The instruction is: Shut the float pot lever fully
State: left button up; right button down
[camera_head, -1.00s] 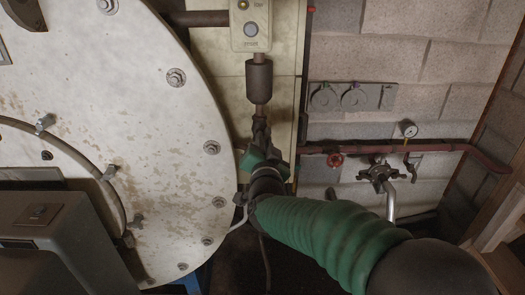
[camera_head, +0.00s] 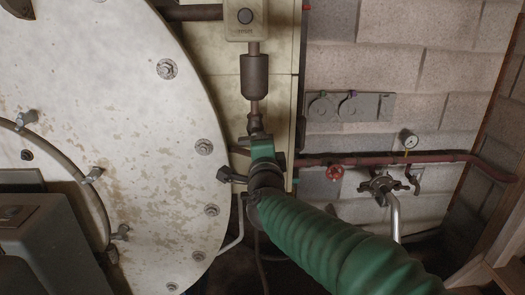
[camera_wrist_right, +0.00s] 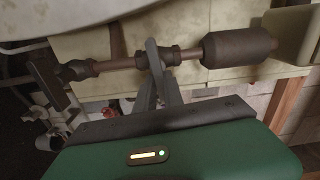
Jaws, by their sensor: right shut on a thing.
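The float pot (camera_head: 255,77) is a dark cylinder on an upright pipe beside the large pale round plate. In the right wrist view the float pot (camera_wrist_right: 238,47) lies sideways at the right, with the pipe running left to a valve body. The grey lever (camera_wrist_right: 153,53) stands across the pipe at the valve. My right gripper (camera_head: 257,130) is below the pot, at the valve. In the wrist view its fingers (camera_wrist_right: 160,80) are shut on the lever. The green gripper body hides much of the valve in the head view. My left gripper is out of view.
The large round plate (camera_head: 120,110) with bolts fills the left. A button box (camera_head: 245,18) sits above the pot. At right are a red pipe (camera_head: 440,156), a pressure gauge (camera_head: 409,140) and a tap (camera_head: 382,187) on the block wall. A grey cabinet (camera_head: 60,235) stands lower left.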

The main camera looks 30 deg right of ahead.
jog(key=shift+a+m+b, duration=0.1)
jog(key=shift+m+b, duration=0.35)
jog(key=shift+m, duration=0.25)
jog(key=shift+w, duration=0.1)
jog(key=c, duration=1.7)
grip_release()
jog(key=shift+w, duration=0.1)
jog(key=shift+o, duration=1.2)
jog(key=shift+w+f, duration=0.2)
jog(key=shift+s, duration=0.15)
